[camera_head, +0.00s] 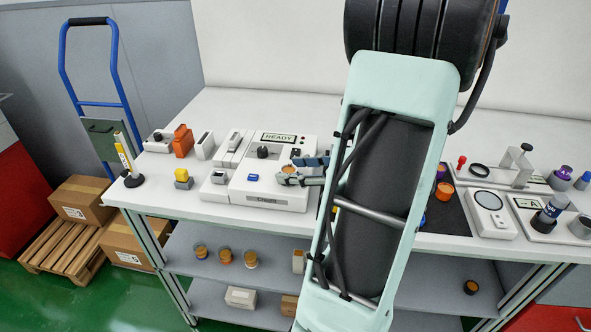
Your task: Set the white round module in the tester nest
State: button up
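A white tester-like unit (250,192) with a READY display (279,138) and a black knob stands on the bench, left of my arm. My gripper (289,177) reaches in from the right over this unit's right side, partly hidden behind my pale green arm. A small round piece with an orange top (289,169) shows at the fingertips. It is too small to tell whether it is the white round module, or whether the fingers touch it. The nest cannot be made out clearly. I cannot tell whether the gripper is open or shut.
Right of my arm are a dark mat (451,215) with orange pieces, a white device (489,213) and a clamp stand (515,166). Shelves below hold jars.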

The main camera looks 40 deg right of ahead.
jog(key=shift+r, duration=0.25)
jog(key=p+v, duration=0.1)
jog(key=v, duration=1.1)
jog(key=shift+a+f, duration=0.1)
